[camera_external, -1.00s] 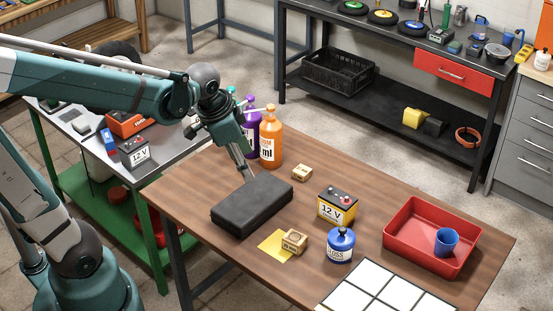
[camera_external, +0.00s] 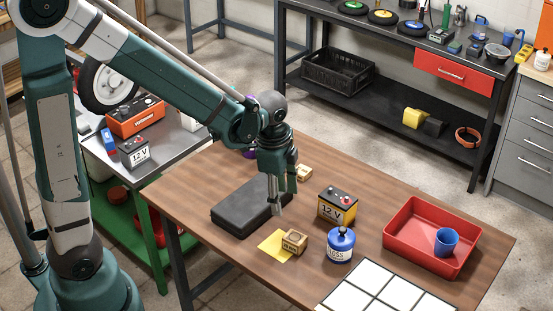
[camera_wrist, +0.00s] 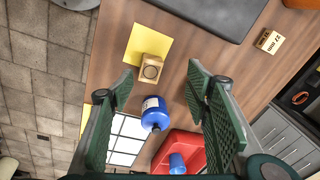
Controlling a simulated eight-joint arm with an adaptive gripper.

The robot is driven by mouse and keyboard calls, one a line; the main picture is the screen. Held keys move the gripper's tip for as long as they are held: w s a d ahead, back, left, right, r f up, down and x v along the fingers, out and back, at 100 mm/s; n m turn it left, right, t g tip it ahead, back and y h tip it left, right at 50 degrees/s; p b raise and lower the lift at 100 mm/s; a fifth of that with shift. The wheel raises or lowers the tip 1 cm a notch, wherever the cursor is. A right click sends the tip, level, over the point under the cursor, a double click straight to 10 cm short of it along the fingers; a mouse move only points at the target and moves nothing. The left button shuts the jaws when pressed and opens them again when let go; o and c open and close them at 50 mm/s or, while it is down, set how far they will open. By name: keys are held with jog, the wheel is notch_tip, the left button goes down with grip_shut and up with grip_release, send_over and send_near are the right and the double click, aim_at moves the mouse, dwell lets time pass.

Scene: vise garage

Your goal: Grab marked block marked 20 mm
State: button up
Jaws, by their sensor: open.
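A small wooden block (camera_external: 294,241) sits at the right edge of a yellow sheet (camera_external: 272,248). In the wrist view this block (camera_wrist: 151,68) shows a dark round mark on top; I cannot read a size on it. A second wooden block (camera_external: 303,172) stands farther back, partly behind my arm. In the wrist view the second block (camera_wrist: 269,41) carries a label ending in "mm", number unclear. My gripper (camera_external: 278,212) points down, above the table behind the block by the yellow sheet. In the wrist view my gripper (camera_wrist: 160,85) is open and empty, its fingers apart.
A black case (camera_external: 235,212) lies just left of my gripper. A 12 V battery (camera_external: 338,205) and a blue bottle (camera_external: 341,246) stand right of the near block. Farther right are a red tray (camera_external: 398,248) with a blue cup and a white-squared panel (camera_external: 372,275).

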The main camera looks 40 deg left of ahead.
aim_at(295, 237)
jog(key=d+f+m, duration=0.1)
jog(key=f, duration=0.1)
jog(key=d+f+m+g, duration=0.1)
jog(key=f, duration=0.2)
jog(key=w+d+f+m, duration=0.1)
jog(key=d+f, duration=0.1)
jog(key=shift+d+f, duration=0.1)
jog(key=shift+f, duration=0.1)
jog(key=shift+f+b, duration=0.35)
jog(key=shift+f, duration=0.9)
jog(key=shift+f, duration=0.1)
jog(key=shift+s+d+f+b, duration=0.1)
jog(key=shift+f+b, duration=0.4)
jog(key=shift+f, duration=2.05)
jog(key=c, duration=1)
